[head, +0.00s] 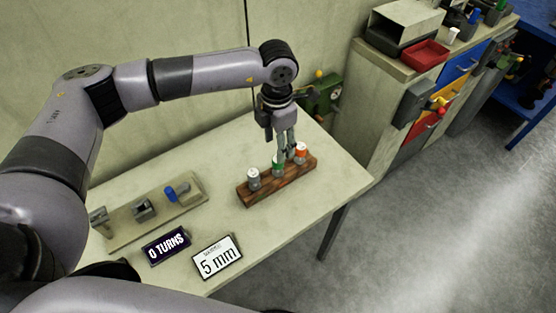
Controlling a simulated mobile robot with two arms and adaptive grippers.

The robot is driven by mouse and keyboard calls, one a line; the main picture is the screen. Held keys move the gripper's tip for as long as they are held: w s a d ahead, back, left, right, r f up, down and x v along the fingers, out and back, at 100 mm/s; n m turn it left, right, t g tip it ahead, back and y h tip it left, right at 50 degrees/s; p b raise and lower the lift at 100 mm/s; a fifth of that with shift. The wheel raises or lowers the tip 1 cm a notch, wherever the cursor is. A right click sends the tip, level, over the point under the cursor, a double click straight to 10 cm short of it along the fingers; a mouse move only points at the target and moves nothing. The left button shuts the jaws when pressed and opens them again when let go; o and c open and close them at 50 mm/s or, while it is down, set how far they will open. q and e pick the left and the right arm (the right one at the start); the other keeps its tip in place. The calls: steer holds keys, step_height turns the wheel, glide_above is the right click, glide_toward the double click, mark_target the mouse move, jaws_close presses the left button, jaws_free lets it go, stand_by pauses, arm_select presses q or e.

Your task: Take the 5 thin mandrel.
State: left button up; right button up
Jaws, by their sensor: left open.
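A wooden block (264,193) on the table holds three upright mandrels in a row. One has a grey-white top (253,177), one is green (276,166), and one has an orange top (301,150). I cannot read any size on them. My left gripper (287,153) points down over the block, its open fingers near the green and orange mandrels. The fingers partly hide the green one; I cannot tell whether they touch it. A white card (217,257) reads "5 mm". My right gripper is not in view.
A board with metal fittings and a blue knob (170,194) lies left of the block. A dark display (166,246) reads "0 TURNS". A green machine (322,94) stands behind. A cabinet with a red tray (425,54) is at the right. The table's right front is clear.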

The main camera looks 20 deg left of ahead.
mark_target(278, 169)
arm_select(q)
step_height(278, 169, down, 2)
steer(key=shift+f+p, duration=0.1)
steer(key=shift+p, duration=0.2)
step_height(278, 169, down, 4)
steer(key=shift+d+f+p, duration=0.1)
steer(key=shift+d+p, duration=0.05)
steer(key=shift+p, duration=1.05)
steer(key=shift+f, duration=0.4)
jaws_close()
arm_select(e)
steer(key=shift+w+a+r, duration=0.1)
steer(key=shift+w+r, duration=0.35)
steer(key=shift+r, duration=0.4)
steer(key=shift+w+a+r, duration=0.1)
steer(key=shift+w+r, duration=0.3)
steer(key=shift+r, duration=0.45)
